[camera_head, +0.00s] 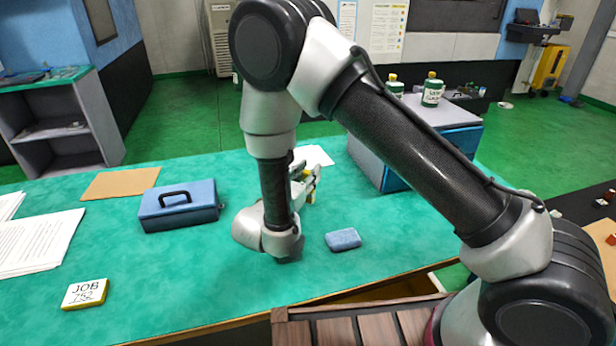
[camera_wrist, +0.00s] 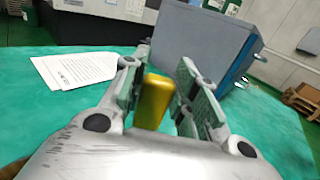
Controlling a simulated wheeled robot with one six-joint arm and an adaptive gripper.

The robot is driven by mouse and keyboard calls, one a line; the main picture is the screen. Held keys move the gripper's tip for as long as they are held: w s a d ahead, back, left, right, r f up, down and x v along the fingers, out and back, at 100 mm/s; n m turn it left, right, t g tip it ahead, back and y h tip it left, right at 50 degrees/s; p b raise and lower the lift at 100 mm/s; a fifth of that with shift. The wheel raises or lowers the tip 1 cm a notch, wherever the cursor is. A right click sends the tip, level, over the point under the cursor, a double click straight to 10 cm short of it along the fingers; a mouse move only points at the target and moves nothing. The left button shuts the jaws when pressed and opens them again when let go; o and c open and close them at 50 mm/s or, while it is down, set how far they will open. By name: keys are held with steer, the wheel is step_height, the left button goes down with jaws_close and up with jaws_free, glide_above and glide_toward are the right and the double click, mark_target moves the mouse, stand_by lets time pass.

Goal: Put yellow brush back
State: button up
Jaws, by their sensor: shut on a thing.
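A yellow thing (camera_wrist: 152,102), which I take to be the yellow brush, is between the fingers of my gripper (camera_wrist: 160,90) in the wrist view. My gripper is shut on it. In the head view my gripper (camera_head: 304,180) is partly hidden behind my own arm, above the green table near its middle. Only a small yellow bit (camera_head: 311,190) shows there. The lower part of the brush is hidden by the gripper body in the wrist view. I cannot tell whether it touches the table.
The green table (camera_head: 200,280) holds a blue toolbox (camera_head: 180,205), a blue sponge-like block (camera_head: 343,239), a "JOB 752" block (camera_head: 86,293), papers (camera_head: 40,240) and a brown sheet (camera_head: 120,183). A grey-blue box (camera_head: 400,160) stands behind right, with green-white bottles (camera_head: 432,92) on top. The front middle is clear.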

steer(key=shift+f, duration=0.4)
steer(key=shift+f, duration=0.15)
steer(key=o, duration=1)
